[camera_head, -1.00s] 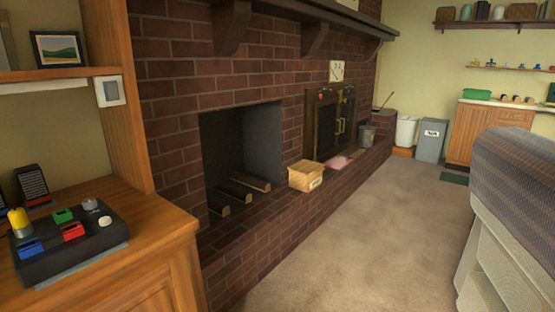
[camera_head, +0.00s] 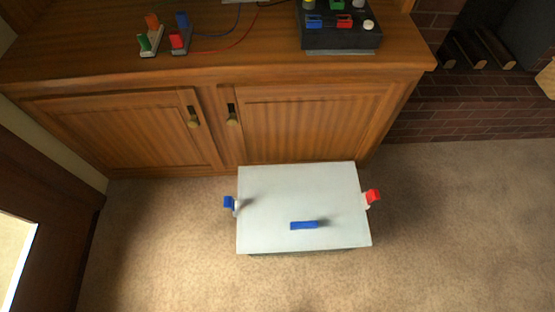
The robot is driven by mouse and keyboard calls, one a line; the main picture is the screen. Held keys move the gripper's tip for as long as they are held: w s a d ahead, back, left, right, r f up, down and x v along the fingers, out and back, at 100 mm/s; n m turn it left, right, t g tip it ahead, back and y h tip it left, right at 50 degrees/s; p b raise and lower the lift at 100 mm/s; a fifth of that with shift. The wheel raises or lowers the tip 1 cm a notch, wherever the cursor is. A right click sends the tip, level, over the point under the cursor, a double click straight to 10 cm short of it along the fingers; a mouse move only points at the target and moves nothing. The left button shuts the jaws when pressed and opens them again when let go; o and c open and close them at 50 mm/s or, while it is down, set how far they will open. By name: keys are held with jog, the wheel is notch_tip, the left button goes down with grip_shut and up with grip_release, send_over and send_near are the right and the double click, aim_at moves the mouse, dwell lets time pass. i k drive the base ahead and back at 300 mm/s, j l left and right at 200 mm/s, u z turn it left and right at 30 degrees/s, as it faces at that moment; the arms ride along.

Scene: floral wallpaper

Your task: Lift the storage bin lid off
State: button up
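A storage bin stands on the carpet in front of the wooden cabinet. Its pale grey lid (camera_head: 290,195) faces up and covers the top. A blue handle (camera_head: 304,225) sits on the lid near its front edge. A blue latch (camera_head: 229,203) is at the bin's left side and a red latch (camera_head: 373,197) at its right side; I cannot tell whether they are fastened. The bin's body is almost wholly hidden under the lid, with only a dark strip showing below the front edge. My gripper is not in view.
The wooden cabinet (camera_head: 290,122) with two doors stands right behind the bin. On its top are a black control box (camera_head: 340,38) and small coloured switches (camera_head: 150,40) with wires. A brick hearth (camera_head: 460,118) is at the right. Carpet in front of the bin is clear.

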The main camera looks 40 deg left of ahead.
aim_at(294, 207)
jog(key=k+l+u, duration=0.1)
jog(key=u, duration=0.35)
jog(key=k+u, duration=0.3)
jog(key=u, duration=0.2)
